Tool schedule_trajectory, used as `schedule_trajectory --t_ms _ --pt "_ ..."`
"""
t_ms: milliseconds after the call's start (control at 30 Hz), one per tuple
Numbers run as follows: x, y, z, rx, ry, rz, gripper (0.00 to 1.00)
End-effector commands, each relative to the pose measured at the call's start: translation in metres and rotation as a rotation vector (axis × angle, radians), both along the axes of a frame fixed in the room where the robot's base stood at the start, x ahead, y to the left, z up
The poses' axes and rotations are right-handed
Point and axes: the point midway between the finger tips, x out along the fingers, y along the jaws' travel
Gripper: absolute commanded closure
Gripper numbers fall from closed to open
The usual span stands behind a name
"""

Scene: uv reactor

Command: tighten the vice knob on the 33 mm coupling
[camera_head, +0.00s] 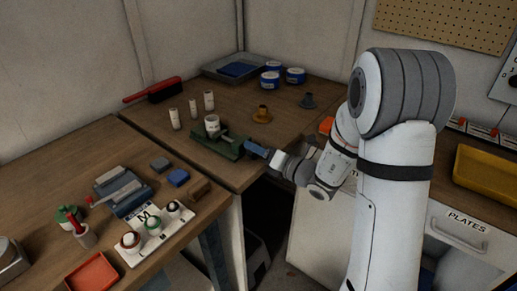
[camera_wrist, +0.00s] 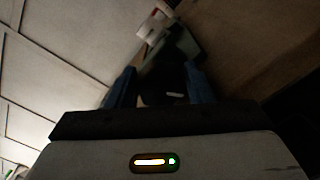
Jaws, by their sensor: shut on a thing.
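The green vice (camera_head: 213,143) stands near the front edge of the back wooden bench. The white coupling (camera_head: 212,125) stands upright at the vice; I cannot tell from here how firmly the vice's jaws hold it. In the wrist view the vice (camera_wrist: 185,46) and the pale coupling (camera_wrist: 150,28) show ahead of the fingers. My gripper (camera_head: 251,148) reaches the vice's right end. Its blue fingers are shut on the dark vice knob (camera_wrist: 163,84), seen between them in the wrist view. The knob is mostly hidden in the head view.
Several white cylinders (camera_head: 191,108) stand behind the vice. An orange flanged part (camera_head: 262,115) and a grey one (camera_head: 307,101) stand to the right. Blue-and-white tins (camera_head: 270,79) and a grey tray (camera_head: 234,68) are at the back. The left bench holds a labelled white rack (camera_head: 150,246).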

Motion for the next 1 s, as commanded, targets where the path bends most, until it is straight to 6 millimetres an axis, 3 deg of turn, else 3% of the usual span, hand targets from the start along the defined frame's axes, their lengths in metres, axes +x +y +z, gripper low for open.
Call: schedule_trajectory --t_ms 33,867,900,1000 --pt "-0.006 0.0042 -0.0094 -0.005 0.023 0.015 0.76" --pt "-0.0061 0.0049 -0.0115 -0.007 0.026 0.015 0.76" --pt "-0.0061 0.0049 -0.0115 -0.007 0.026 0.015 0.51" --pt "-0.0061 0.0048 -0.0115 -0.007 0.026 0.015 0.43"
